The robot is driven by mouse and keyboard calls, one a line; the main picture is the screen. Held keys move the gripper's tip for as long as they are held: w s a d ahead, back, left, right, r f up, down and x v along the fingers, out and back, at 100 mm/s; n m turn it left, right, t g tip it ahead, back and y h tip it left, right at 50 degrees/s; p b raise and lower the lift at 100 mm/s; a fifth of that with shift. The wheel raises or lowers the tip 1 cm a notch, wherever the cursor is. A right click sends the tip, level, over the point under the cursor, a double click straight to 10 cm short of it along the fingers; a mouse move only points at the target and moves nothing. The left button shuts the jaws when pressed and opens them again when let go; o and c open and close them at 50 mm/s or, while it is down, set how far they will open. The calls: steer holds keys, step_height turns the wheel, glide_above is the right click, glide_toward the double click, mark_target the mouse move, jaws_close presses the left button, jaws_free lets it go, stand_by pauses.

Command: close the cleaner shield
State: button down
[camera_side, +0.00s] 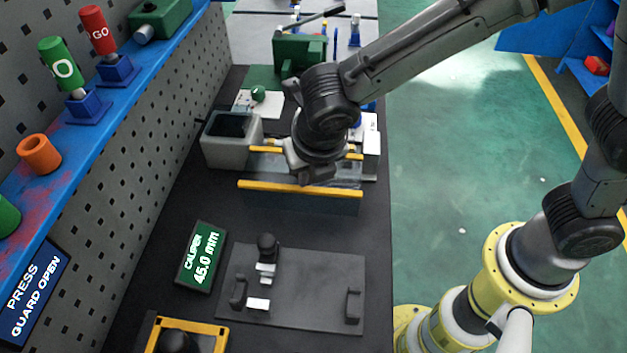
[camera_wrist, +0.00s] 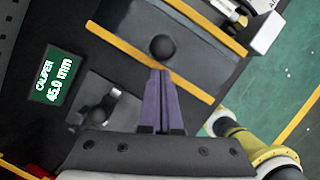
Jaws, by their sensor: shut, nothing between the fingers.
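What looks like the cleaner shield (camera_side: 300,202) is a see-through panel with yellow bars along its edges, below my wrist in the side view. In the wrist view, the grey panel (camera_wrist: 125,22) shows between two yellow bars, with a round black knob (camera_wrist: 162,47) near the lower bar. My gripper (camera_wrist: 160,72) has its two purple fingers pressed together, with nothing between them. The fingertips appear just below the knob; I cannot tell whether they touch it. In the side view, my gripper (camera_side: 317,178) is over the panel, and my wrist hides part of it.
A grey box (camera_side: 218,152) with a dark opening stands left of the panel. In front lie a caliper display (camera_side: 200,257) reading 45.0 mm and a dark plate (camera_side: 310,300) with handles and a black knob. A sign (camera_side: 35,288) reads PRESS GUARD OPEN. A pegboard wall borders the left.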

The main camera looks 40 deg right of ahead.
steer(key=shift+w, duration=0.25)
steer(key=w+d, duration=0.7)
steer(key=shift+w+d, duration=0.35)
steer(key=shift+d, duration=0.05)
steer(key=shift+s+r, duration=0.1)
